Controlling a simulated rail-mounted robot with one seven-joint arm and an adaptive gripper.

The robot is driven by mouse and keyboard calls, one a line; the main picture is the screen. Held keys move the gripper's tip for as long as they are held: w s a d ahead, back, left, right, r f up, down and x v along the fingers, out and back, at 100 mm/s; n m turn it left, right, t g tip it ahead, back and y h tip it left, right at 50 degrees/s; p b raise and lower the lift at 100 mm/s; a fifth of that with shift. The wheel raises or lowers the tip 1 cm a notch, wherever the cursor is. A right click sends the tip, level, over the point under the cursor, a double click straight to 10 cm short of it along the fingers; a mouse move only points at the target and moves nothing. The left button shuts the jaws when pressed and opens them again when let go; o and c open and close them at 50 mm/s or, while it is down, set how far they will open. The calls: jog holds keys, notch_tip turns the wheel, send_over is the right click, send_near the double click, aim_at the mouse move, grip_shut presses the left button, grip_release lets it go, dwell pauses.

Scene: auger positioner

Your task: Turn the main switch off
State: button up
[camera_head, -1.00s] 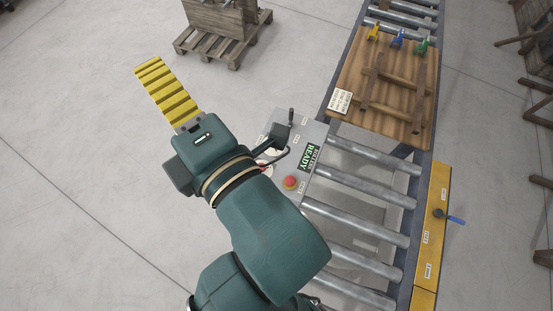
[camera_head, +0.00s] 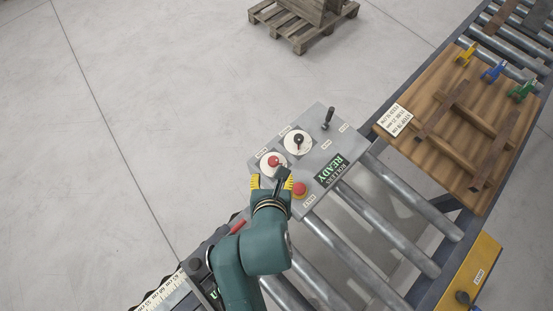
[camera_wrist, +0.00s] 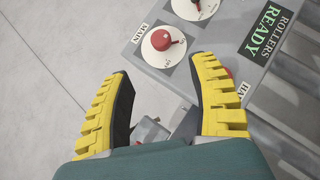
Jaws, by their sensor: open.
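The main switch (camera_wrist: 162,40) is a red knob on a round white plate, beside a "MAIN" label on the grey control panel (camera_wrist: 207,52). In the head view the red main switch (camera_head: 273,160) sits at the panel's left side. My gripper (camera_wrist: 160,85) is open and empty, its yellow ribbed fingers spread apart, with the switch beyond the fingertips. In the head view my gripper (camera_head: 271,182) is just below the switch, apart from it as far as I can tell. The knob's exact pointer direction is hard to read.
The panel also has a second dial with a black knob (camera_head: 298,141), a black lever (camera_head: 328,118), a red push button (camera_head: 299,189) and a "ROLLERS READY" display (camera_head: 330,171). Metal rollers (camera_head: 385,230) run at the right. A wooden board (camera_head: 440,130) lies farther back.

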aim_at(273, 162)
jog(key=x, duration=1.3)
jog(key=shift+b, duration=0.35)
grip_shut()
jog(key=shift+f, duration=0.1)
